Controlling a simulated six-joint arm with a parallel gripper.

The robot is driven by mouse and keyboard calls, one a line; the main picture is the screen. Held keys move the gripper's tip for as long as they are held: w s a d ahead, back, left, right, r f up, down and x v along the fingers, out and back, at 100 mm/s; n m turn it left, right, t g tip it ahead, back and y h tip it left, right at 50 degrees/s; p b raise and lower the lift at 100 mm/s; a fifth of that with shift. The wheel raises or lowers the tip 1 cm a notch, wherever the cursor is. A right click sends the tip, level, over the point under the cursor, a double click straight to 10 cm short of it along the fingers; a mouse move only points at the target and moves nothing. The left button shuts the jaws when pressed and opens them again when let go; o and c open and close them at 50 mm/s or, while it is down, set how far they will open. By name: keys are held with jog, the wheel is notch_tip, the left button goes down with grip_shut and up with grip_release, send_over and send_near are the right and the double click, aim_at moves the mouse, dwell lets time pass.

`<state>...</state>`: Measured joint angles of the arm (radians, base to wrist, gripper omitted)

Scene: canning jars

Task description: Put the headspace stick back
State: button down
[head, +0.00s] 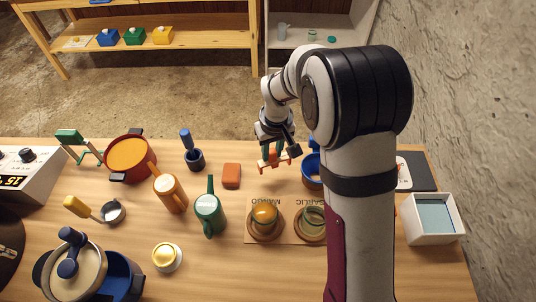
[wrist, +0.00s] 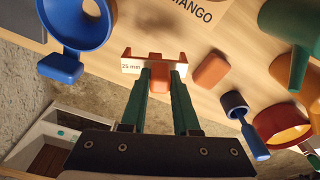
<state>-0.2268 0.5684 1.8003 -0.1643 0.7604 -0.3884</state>
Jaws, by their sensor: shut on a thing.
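The headspace stick (head: 274,161) is a small orange piece with notched ends. In the wrist view its pale face (wrist: 131,67) reads "25 mm". My gripper (head: 270,153) is shut on the stick's orange grip; the green fingers (wrist: 160,80) lie on either side of it. The stick appears to be held above the table, behind the jar boards. An orange-brown block (head: 232,175) lies on the table to the left of the stick; it also shows in the wrist view (wrist: 210,72). I cannot tell whether it is the stick's resting place.
A blue funnel (head: 312,170) stands close right of my gripper. The MANGO jar (head: 264,217) and GARLIC jar (head: 309,222) stand in front. A blue-handled tool in a dark cup (head: 194,158), green jug (head: 209,212) and orange jug (head: 171,194) stand left. A white bin (head: 432,230) is far right.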

jog(key=f, duration=0.2)
jog(key=a+f, duration=0.1)
jog(key=f, duration=0.1)
jog(key=shift+w+a, duration=0.1)
jog(key=shift+w, duration=0.05)
jog(key=shift+f, duration=0.35)
jog(key=shift+f, duration=0.15)
jog(key=c, duration=0.7)
grip_release()
jog(key=shift+o, duration=0.2)
